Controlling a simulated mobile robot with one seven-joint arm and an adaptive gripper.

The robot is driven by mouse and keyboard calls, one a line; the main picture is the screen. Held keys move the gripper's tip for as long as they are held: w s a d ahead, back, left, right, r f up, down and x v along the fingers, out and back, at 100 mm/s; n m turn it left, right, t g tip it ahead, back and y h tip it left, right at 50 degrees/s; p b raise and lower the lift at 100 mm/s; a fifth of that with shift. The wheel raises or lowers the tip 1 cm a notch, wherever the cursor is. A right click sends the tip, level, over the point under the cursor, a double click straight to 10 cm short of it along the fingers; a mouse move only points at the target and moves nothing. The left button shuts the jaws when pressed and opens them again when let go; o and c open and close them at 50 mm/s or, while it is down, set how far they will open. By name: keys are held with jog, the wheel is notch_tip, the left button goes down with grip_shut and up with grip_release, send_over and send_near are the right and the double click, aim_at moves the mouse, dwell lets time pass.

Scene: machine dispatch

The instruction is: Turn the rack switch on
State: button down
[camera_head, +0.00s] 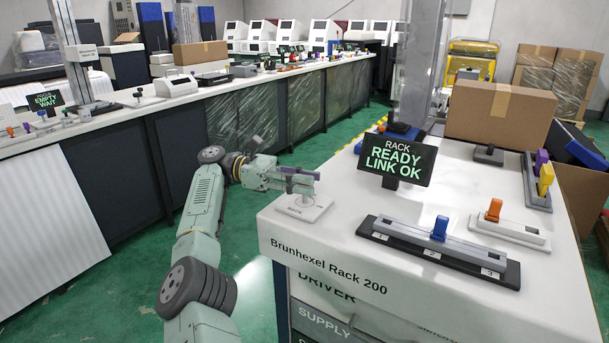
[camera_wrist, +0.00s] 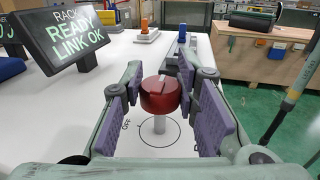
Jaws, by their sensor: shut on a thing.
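The rack switch is a red round knob (camera_wrist: 160,95) on a pale stem, standing above a black ring drawn on the white top. The word OFF is printed left of the ring. A pale mark shows on the knob's top. My gripper (camera_wrist: 163,98) has its purple pads on either side of the knob and is shut on it. In the head view my gripper (camera_head: 300,180) is over the switch's white base plate (camera_head: 304,208) at the rack's left corner; the fingers hide the knob. The rack display (camera_head: 397,163) reads READY, LINK OK.
On the rack top (camera_head: 350,275) are a three-position blue slider (camera_head: 440,229), an orange lever (camera_head: 494,210), purple and yellow levers (camera_head: 546,178) and a cardboard box (camera_head: 500,112). A long counter (camera_head: 130,114) runs along the left. Green floor lies between.

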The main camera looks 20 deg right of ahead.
jog(key=shift+s+f, duration=0.1)
jog(key=shift+f, duration=0.05)
jog(key=c, duration=1.2)
grip_release()
jog(key=shift+a+f+n+t+h+b, duration=0.15)
jog(key=shift+n+t+h+b, duration=0.2)
jog(key=shift+b, duration=0.45)
